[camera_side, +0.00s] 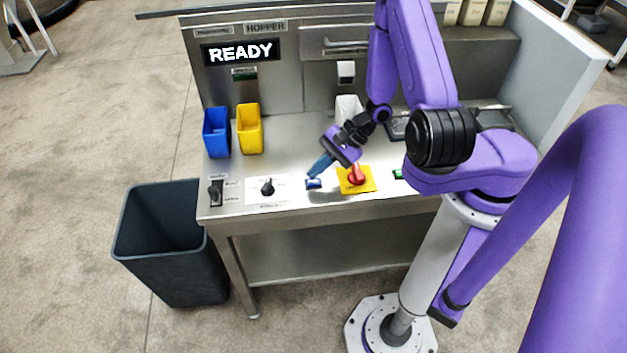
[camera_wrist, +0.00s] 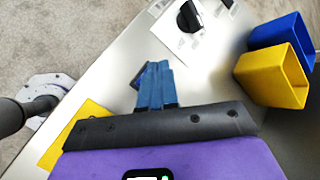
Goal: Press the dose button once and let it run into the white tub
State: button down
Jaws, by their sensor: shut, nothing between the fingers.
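A blue button (camera_side: 314,184) sits at the front edge of the steel worktop, and a green button (camera_side: 398,174) lies further right; I cannot read a dose label on either. My gripper (camera_side: 317,174) is shut and empty, its blue fingertips pointing down right at the blue button; I cannot tell whether they touch it. In the wrist view the shut fingers (camera_wrist: 152,72) largely hide what is under them. The white tub (camera_side: 348,105) stands at the back of the worktop, partly hidden by my arm, below a white outlet (camera_side: 346,71). The display (camera_side: 240,52) reads READY.
A red knob (camera_side: 356,175) on a yellow plate (camera_side: 369,186) stands close right of my gripper. A black dial (camera_side: 267,187) and a switch (camera_side: 215,191) are to the left. A blue tub (camera_side: 216,133) and a yellow tub (camera_side: 249,130) stand behind them. A dark bin (camera_side: 172,245) is on the floor.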

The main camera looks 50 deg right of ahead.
aim_at(317, 181)
jog(key=shift+f, duration=0.1)
dwell(0.4)
jog(key=shift+f, duration=0.3)
jog(key=shift+f, duration=0.45)
dwell(0.8)
jog(key=shift+r, duration=0.85)
jog(key=shift+r, duration=0.15)
jog(key=shift+r, duration=2.4)
